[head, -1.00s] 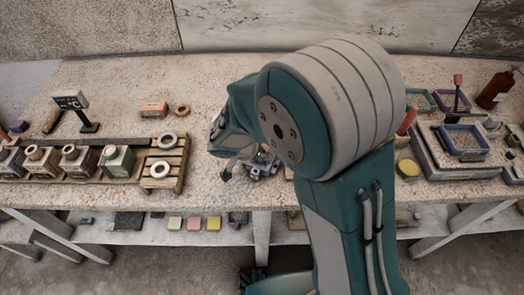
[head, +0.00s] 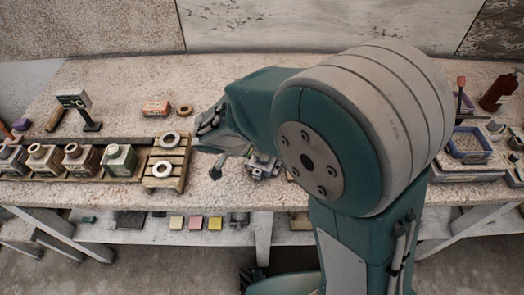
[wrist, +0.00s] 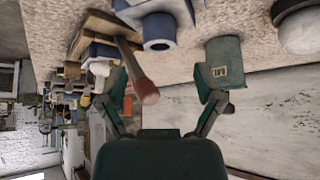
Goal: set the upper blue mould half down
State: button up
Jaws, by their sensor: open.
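My gripper (wrist: 160,90) is open in the wrist view, its two fingers spread. No mould half shows between them. A handle with a red end (wrist: 146,92) appears in the gap, but I cannot tell its depth. A blue block with a pale round middle (wrist: 158,42) is at the top of the wrist view, beyond the fingertips. I cannot tell whether it is the upper mould half. In the head view a shallow blue tray (head: 468,157) lies at the right. My arm hides much of the bench there, and my fingers are unclear in this view.
A wooden pallet (head: 178,185) with two pale rings (head: 162,169) stands at the left, beside several square bottles (head: 120,160). A grey metal device (head: 262,165) sits near the bench's front edge. A small sign (head: 74,99) and an orange block (head: 156,107) stand behind.

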jog(key=v, duration=0.6)
jog(key=s+d+r+n+y, duration=0.2)
jog(key=s+d+r+n, duration=0.2)
jog(key=s+d, duration=0.3)
jog(key=s+d+r+n+y, duration=0.3)
jog(key=s+d+r+n, duration=0.2)
jog(key=d, duration=0.5)
jog(key=shift+s+d+r+t, duration=0.3)
jog(key=shift+s+r, duration=0.75)
jog(key=shift+s, duration=0.35)
